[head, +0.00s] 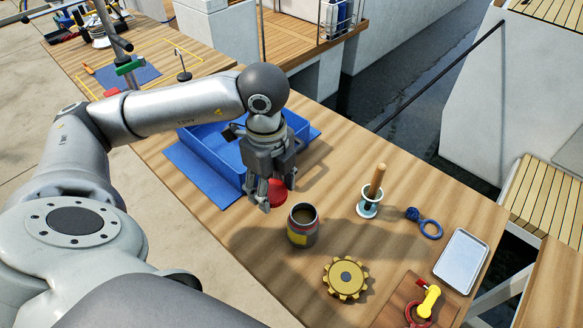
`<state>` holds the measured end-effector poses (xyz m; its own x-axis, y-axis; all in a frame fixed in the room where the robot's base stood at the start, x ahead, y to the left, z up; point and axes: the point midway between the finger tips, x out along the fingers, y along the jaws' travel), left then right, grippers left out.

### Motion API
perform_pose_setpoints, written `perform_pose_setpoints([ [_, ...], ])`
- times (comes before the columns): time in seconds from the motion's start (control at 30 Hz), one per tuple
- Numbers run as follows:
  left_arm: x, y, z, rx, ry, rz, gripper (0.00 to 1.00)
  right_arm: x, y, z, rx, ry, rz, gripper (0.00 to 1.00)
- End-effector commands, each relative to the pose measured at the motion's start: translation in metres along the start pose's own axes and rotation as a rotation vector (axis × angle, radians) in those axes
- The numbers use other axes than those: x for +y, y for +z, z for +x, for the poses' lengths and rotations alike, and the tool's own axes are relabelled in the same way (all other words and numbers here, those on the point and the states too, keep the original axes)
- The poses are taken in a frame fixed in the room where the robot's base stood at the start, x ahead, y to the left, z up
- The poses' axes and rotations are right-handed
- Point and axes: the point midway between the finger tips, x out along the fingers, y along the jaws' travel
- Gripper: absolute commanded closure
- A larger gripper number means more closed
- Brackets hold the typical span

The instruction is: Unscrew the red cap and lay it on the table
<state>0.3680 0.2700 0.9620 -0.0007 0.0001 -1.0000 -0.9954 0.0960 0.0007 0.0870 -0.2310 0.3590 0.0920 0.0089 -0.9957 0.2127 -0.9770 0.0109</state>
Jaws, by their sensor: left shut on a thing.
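My left gripper (277,196) points down in front of the blue bin and is shut on the red cap (277,189). The fingers hide part of the cap, and I cannot tell whether it touches the table. The jar (302,237), with a yellow and red band, stands upright just right of and nearer than the gripper. Its mouth is open and the cap is off it. The wooden table (355,155) runs beneath them. My right gripper is not in view.
The blue bin (206,158) stands on a blue mat (187,176) behind the gripper. A golden gear (345,278), a wooden peg in a holder (374,184), a blue ringed cord (429,229), a metal tray (462,259) and a yellow-handled item (428,300) lie to the right.

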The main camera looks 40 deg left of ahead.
Motion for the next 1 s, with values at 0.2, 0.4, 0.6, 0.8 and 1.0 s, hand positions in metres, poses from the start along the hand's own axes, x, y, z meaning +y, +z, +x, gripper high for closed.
perform_pose_setpoints([
  [0.2,-0.028,0.002,0.011,0.002,0.002,-0.03,0.76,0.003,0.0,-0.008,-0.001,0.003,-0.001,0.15],
  [0.4,-0.07,0.005,0.029,0.002,0.003,-0.028,0.76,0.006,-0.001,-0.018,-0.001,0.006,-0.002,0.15],
  [0.6,-0.106,0.008,0.059,0.001,0.005,-0.028,0.76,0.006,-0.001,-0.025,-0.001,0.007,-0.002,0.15],
  [0.8,-0.128,0.01,0.086,0.001,0.003,-0.026,0.76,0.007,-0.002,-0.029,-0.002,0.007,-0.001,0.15],
  [1.0,-0.136,0.011,0.096,0.001,0.001,-0.025,0.76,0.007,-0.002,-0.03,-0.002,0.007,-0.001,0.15],
])
